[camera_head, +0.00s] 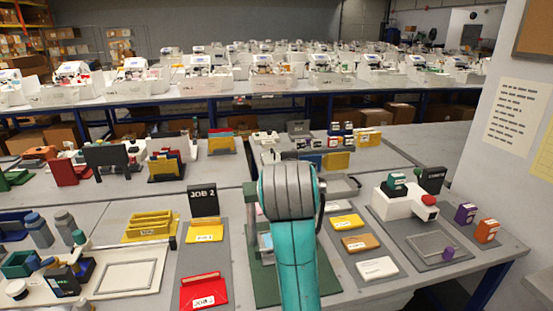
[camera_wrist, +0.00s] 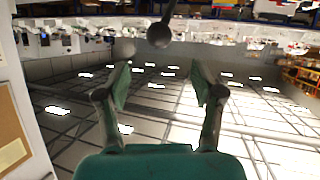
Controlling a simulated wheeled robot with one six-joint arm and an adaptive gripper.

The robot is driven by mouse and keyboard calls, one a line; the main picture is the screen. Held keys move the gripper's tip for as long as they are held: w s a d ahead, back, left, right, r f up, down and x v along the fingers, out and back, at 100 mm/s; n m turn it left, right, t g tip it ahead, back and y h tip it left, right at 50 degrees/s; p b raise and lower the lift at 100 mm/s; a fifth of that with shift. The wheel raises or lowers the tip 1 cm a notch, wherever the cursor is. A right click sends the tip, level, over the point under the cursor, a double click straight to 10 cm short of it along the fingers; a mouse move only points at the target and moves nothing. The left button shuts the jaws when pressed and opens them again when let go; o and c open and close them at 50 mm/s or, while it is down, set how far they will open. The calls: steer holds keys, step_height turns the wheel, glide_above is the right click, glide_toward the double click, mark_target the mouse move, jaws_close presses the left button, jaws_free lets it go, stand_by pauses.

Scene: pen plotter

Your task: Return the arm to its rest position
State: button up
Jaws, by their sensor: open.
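My arm (camera_head: 296,255), teal with a grey rounded joint, rises in the middle of the head view in front of the workbench. My gripper is not discernible in the head view. In the wrist view my gripper (camera_wrist: 161,85) has its two fingers spread apart, with nothing between them. The wrist view is upside down, with ceiling lights behind the fingers and the benches along the top. A dark round knob on a thin stem (camera_wrist: 159,36) shows beyond the fingertips; its distance is unclear.
The grey workbench (camera_head: 110,212) is crowded. A red tray (camera_head: 203,292) and a "JOB 2" sign (camera_head: 203,200) stand left of my arm. A white and red device (camera_head: 404,203) stands to the right. A wall with notices (camera_head: 509,115) bounds the right side.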

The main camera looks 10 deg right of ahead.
steer(key=s+d+f+n+y, duration=0.1)
steer(key=s+f, duration=0.2)
steer(key=f, duration=0.6)
steer(key=s+f+n, duration=0.1)
steer(key=s+f, duration=0.2)
steer(key=f, duration=0.5)
steer(key=s+d+f+n+y, duration=0.1)
steer(key=s+f, duration=0.3)
steer(key=f, duration=0.5)
steer(key=s+f+t+y, duration=0.1)
steer(key=s+f, duration=0.4)
steer(key=s, duration=0.3)
steer(key=s+f+y, duration=0.1)
steer(key=s+f, duration=0.5)
steer(key=s, duration=0.2)
steer(key=s+r, duration=0.2)
steer(key=s, duration=1.1)
steer(key=s+d+r+m, duration=0.1)
steer(key=s, duration=1.2)
steer(key=shift+s+r+t, duration=0.35)
steer(key=shift+r+t, duration=0.05)
